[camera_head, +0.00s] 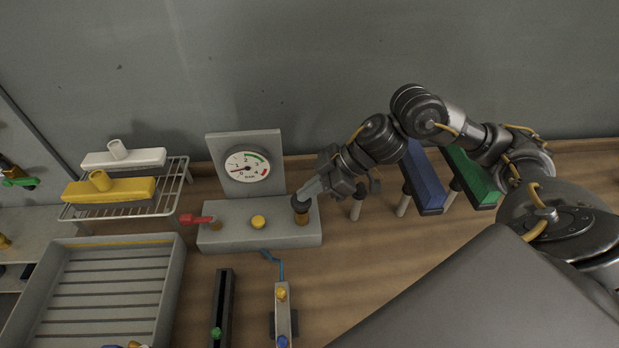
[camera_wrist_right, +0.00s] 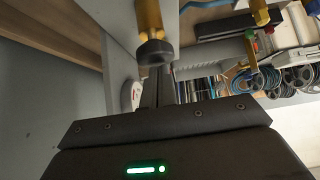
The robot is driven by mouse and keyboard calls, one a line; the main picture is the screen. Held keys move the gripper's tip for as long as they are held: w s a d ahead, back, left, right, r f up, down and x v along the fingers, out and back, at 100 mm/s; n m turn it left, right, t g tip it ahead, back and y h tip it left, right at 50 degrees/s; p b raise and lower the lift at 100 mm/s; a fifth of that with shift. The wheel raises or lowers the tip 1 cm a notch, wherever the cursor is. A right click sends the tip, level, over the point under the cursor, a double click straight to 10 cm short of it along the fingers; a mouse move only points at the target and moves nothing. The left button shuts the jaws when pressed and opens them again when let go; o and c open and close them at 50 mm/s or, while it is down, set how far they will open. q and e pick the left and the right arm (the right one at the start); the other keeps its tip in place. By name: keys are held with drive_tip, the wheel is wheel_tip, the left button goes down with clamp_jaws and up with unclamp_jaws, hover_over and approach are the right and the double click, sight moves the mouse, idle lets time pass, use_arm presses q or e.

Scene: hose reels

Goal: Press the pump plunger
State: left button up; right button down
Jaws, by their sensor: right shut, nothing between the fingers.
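The pump is a grey box (camera_head: 240,238) on the wooden bench. Its plunger (camera_head: 301,215) stands at the right end, with a black knob on a brass collar. In the right wrist view, the black knob (camera_wrist_right: 154,52) and brass stem (camera_wrist_right: 149,16) show just beyond my fingertips. My right gripper (camera_head: 301,199) is shut and empty, its tips at the top of the knob; I cannot tell whether they touch. The box also carries a yellow button (camera_head: 258,222) and a red lever (camera_head: 195,219). My left gripper is not in view.
A round gauge (camera_head: 247,167) stands behind the box, its needle toward the low end. Blue (camera_head: 425,180) and green (camera_head: 470,177) blocks on posts stand at right.

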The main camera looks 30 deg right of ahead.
drive_tip(key=r+p, duration=0.4)
drive_tip(key=p, duration=0.1)
drive_tip(key=shift+s+d+r, duration=0.15)
drive_tip(key=shift+d+r, duration=0.1)
drive_tip(key=shift+r, duration=0.1)
drive_tip(key=b+v, duration=0.2)
drive_tip(key=v, duration=0.7)
drive_tip(key=shift+d, duration=0.15)
idle(0.6)
wheel_tip(320, 180, up, 4)
drive_tip(key=b, duration=0.6)
drive_tip(key=shift+d+r, duration=0.1)
drive_tip(key=shift+r, duration=0.05)
